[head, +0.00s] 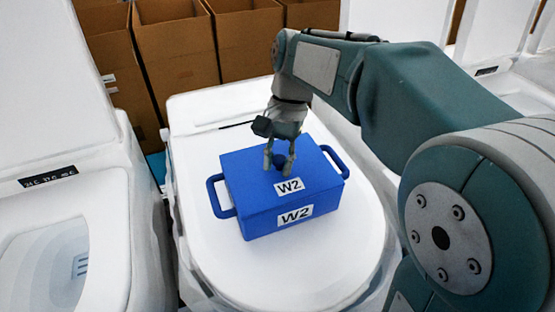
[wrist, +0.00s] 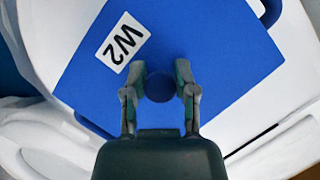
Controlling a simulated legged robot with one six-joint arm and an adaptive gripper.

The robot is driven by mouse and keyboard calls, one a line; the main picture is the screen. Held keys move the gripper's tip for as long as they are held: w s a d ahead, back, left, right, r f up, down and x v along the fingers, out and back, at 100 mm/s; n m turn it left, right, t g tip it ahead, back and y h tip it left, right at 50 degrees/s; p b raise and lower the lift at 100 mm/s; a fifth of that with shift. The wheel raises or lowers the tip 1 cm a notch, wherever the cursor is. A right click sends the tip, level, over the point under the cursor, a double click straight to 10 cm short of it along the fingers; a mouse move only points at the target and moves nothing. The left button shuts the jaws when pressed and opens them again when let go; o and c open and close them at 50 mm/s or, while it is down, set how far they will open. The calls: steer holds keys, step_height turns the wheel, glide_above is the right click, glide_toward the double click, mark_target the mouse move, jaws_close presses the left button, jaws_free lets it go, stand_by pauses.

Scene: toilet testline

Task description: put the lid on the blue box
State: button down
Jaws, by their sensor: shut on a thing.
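The blue box (head: 262,226) stands on a closed white toilet lid, with a W2 label on its front and a handle at each side. The blue lid (head: 247,170) lies flat on top of the box, with its own W2 label; it also shows in the wrist view (wrist: 215,45). My gripper (head: 279,166) is over the middle of the lid, pointing down, with its fingers on either side of the round blue knob (wrist: 159,87). It is shut on the knob. The lid's edges look in line with the box walls; the far edge is partly hidden by my gripper.
The white toilet lid (head: 320,265) leaves some free room around the box. Another toilet with an open bowl (head: 60,260) stands at the left. Open brown cardboard boxes (head: 175,50) stand in a row behind. More white toilets are at the right, partly behind my arm.

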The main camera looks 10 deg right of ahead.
steer(key=shift+c, duration=1.6)
jaws_free()
steer(key=shift+r, duration=3.55)
steer(key=s+d+f+n+t, duration=0.2)
steer(key=s+d+t, duration=0.1)
steer(key=s, duration=0.1)
steer(key=s+d+f+n+t+h, duration=0.1)
steer(key=s+d+f+t, duration=0.2)
steer(key=d, duration=0.1)
steer(key=s+d+f+n+t+h, duration=0.1)
steer(key=s+d+f+n+t, duration=0.1)
steer(key=s+d+f+t, duration=0.1)
steer(key=shift+s+d+f+n, duration=0.15)
steer(key=shift+s+d, duration=0.05)
steer(key=shift+s, duration=0.25)
steer(key=shift+s+d+f+n, duration=0.1)
steer(key=shift+s+d+n, duration=0.05)
steer(key=shift+s, duration=0.25)
steer(key=shift+s+d+f+t, duration=0.2)
steer(key=shift+f+t, duration=0.1)
